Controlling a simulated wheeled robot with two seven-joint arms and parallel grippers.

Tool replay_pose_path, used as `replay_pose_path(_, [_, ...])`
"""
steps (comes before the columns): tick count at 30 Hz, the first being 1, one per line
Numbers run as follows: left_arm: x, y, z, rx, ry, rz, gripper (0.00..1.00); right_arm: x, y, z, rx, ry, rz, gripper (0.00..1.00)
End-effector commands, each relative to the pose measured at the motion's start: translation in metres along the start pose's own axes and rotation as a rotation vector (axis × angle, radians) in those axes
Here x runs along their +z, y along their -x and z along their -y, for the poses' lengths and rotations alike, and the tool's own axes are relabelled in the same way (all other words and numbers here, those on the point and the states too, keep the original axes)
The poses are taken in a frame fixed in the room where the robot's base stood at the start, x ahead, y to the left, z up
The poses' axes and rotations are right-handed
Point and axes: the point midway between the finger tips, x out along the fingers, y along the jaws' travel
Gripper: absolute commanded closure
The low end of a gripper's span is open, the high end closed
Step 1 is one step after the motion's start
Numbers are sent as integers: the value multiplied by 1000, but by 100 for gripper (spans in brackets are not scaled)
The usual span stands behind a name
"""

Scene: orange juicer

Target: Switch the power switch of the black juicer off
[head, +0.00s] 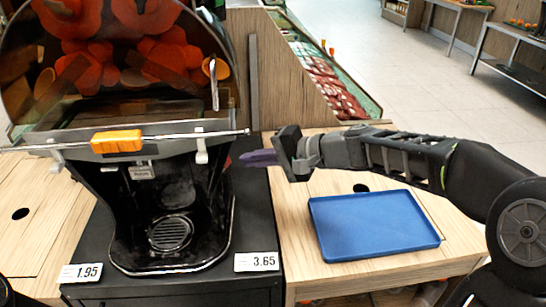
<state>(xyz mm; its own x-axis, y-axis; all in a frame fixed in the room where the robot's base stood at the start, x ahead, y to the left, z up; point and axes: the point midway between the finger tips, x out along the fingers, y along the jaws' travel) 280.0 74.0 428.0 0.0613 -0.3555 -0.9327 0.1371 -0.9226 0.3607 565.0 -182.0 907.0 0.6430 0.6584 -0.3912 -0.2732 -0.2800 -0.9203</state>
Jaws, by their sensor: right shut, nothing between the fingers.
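The black juicer (190,190) stands on a dark cabinet at the left. It has a clear hood with orange fruit inside, an orange handle (117,141) on a metal bar across its front, and a round drain grille at its base. I cannot make out its power switch. My right gripper (246,158) comes in from the right and is shut and empty. Its purple fingertips point left at the juicer's right side, near the end of the metal bar. I cannot tell whether they touch the juicer. My left gripper is out of view.
A blue tray (374,226) lies on the wooden table (296,254) under my right arm. A wooden produce stand rises behind. Open floor lies at the upper right.

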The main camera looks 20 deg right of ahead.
Motion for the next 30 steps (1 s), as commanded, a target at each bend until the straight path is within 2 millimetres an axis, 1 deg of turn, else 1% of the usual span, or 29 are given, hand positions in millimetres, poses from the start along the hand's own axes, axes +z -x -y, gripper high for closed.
replay_pose_path(1, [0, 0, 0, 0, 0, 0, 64, 1, -10, -1, 0, -1, 4, 100])
replay_pose_path(3, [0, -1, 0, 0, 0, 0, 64, 1, -21, -1, 0, -2, 4, 100])
replay_pose_path(6, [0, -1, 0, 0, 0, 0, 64, 1, -33, 0, 0, -1, 3, 100])
replay_pose_path(9, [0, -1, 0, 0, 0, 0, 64, 0, -40, 0, 0, 0, 1, 100])
replay_pose_path(13, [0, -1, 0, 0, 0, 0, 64, 0, -43, 0, 0, -1, 0, 100])
replay_pose_path(22, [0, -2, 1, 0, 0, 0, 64, 0, -43, -1, -1, 0, 0, 100])
replay_pose_path(26, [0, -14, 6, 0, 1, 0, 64, 0, -46, -5, -16, -1, -1, 100])
replay_pose_path(30, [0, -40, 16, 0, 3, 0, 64, -1, -52, -11, -54, 1, -2, 100])
